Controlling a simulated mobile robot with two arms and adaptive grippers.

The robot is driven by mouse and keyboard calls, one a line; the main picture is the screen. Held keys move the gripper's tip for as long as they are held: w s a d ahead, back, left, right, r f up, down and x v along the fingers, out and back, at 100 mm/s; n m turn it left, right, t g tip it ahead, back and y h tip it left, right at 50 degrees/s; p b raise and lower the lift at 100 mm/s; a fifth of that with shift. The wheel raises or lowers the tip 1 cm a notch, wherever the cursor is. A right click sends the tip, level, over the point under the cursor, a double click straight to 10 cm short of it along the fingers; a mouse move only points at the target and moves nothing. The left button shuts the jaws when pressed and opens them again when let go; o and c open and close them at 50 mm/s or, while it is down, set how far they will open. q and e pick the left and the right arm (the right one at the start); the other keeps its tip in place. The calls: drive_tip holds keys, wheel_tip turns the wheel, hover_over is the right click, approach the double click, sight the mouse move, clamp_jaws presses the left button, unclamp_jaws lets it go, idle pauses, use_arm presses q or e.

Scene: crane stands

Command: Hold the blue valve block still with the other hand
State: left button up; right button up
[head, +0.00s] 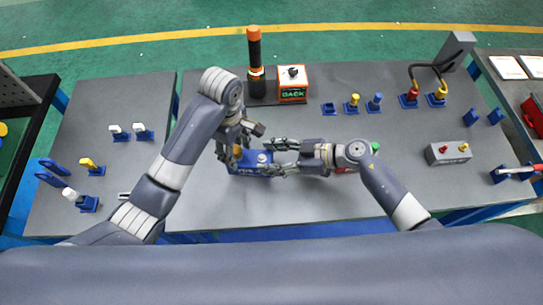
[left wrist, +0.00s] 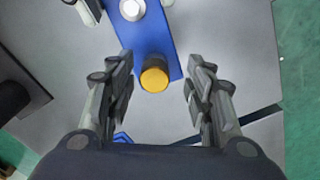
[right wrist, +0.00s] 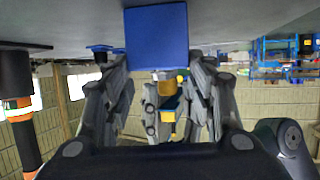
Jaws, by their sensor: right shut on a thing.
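The blue valve block (head: 246,169) lies on the grey table in front of me, with a white fitting on top and an orange-yellow knob at its left end. My right gripper (head: 275,157) is shut on the block's right part, a finger on each side; the block's blue end face (right wrist: 157,38) fills the top of the right wrist view. My left gripper (left wrist: 160,88) is open above the other end, its fingers on either side of the knob (left wrist: 154,79) with gaps on both sides. In the head view the left gripper partly hides the knob.
A black-and-orange cylinder (head: 255,62) and an orange-and-white box (head: 292,84) stand on a dark plate behind the block. Small blue stands with pegs (head: 352,103) are at the back right. A grey box with knobs (head: 449,153) stands right.

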use_arm(q)
drive_tip(key=shift+c, duration=0.9)
drive_tip(key=shift+w, duration=0.1)
